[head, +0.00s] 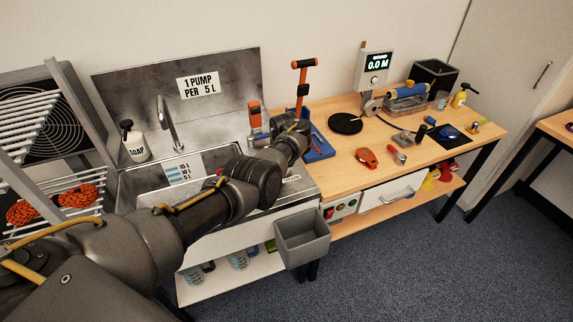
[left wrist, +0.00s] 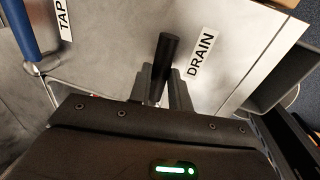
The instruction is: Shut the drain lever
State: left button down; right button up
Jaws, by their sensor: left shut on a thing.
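The drain lever (left wrist: 168,52) is a black round handle in the left wrist view, beside the white DRAIN label (left wrist: 201,54) on the metal sink deck. My left gripper (left wrist: 164,88) has its two grey fingers on either side of the lever's lower part and is shut on it. The lever's black end sticks out beyond the fingers. In the head view my left gripper (head: 297,130) is over the right end of the sink, and the lever cannot be made out behind my arm. My right gripper is in neither view.
A blue tap handle (left wrist: 18,28) stands near the TAP label (left wrist: 64,18). The sink (head: 150,192) has a curved faucet (head: 168,118) and a soap bottle (head: 133,148). A grey bin (head: 302,240) hangs at its front right. A wooden workbench (head: 440,150) with tools adjoins it.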

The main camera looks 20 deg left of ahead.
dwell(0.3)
pick_arm(q)
jog(key=c, duration=1.3)
grip_release()
notch_tip(320, 180, up, 11)
jog(key=s+d+p, duration=0.1)
jog(key=p, duration=0.1)
jog(key=shift+s+d+f, duration=0.2)
jog(key=shift+d, duration=0.05)
jog(key=shift+a, duration=0.1)
